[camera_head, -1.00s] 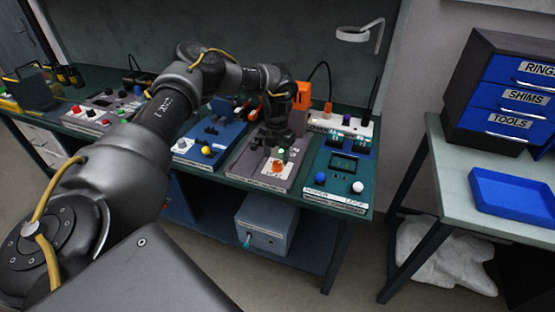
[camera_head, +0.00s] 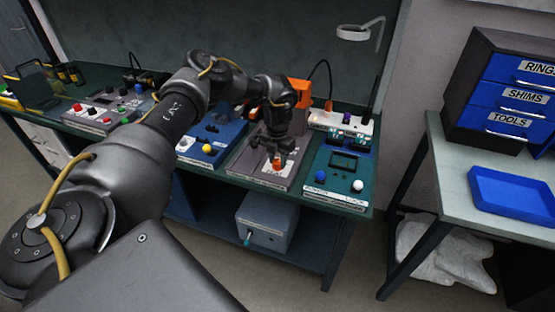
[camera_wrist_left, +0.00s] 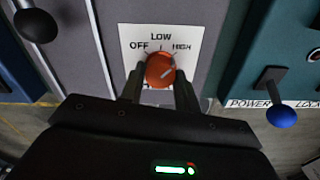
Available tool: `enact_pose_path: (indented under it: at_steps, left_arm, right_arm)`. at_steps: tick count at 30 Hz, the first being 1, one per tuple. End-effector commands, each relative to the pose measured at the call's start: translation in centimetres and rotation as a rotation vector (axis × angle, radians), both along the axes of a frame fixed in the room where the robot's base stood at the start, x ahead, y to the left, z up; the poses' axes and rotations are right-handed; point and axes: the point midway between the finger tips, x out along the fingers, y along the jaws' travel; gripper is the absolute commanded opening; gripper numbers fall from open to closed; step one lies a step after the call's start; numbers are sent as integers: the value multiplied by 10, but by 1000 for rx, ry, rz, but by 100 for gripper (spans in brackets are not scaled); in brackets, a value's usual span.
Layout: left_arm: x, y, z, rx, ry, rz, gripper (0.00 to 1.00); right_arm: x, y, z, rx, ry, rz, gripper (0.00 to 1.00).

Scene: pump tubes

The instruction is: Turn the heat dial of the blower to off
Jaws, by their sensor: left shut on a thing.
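The blower's heat dial is a round orange knob (camera_wrist_left: 160,67) on a white label plate (camera_wrist_left: 137,32) marked OFF at left, LOW at top and HIGH at right. A pale mark shows on the knob's face, but which label it points to is hard to tell. In the head view the dial (camera_head: 277,164) is at the front of the grey blower panel (camera_head: 241,165). My left gripper (camera_wrist_left: 160,78) is shut on the dial, one finger on each side; it also shows in the head view (camera_head: 280,155). My right gripper is not in view.
A teal panel (camera_head: 335,184) with blue and white knobs stands close on the right. A blue panel (camera_head: 214,133) with a yellow knob is on the left. In the wrist view a blue-tipped lever (camera_wrist_left: 281,115) sits right of the dial.

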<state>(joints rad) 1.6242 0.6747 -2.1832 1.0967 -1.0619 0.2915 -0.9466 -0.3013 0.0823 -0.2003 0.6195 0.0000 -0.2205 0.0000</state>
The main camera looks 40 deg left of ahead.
Motion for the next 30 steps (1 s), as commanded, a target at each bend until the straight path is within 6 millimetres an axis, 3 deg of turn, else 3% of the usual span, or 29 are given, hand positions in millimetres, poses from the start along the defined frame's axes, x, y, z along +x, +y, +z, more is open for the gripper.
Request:
enact_pose_path:
  at_steps: [11,30]
  left_arm:
    - [0,0,2,-1,-1,96,9]
    - [1,0,2,1,-2,668,9]
  right_arm:
    - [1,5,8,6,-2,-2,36]
    - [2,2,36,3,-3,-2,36]
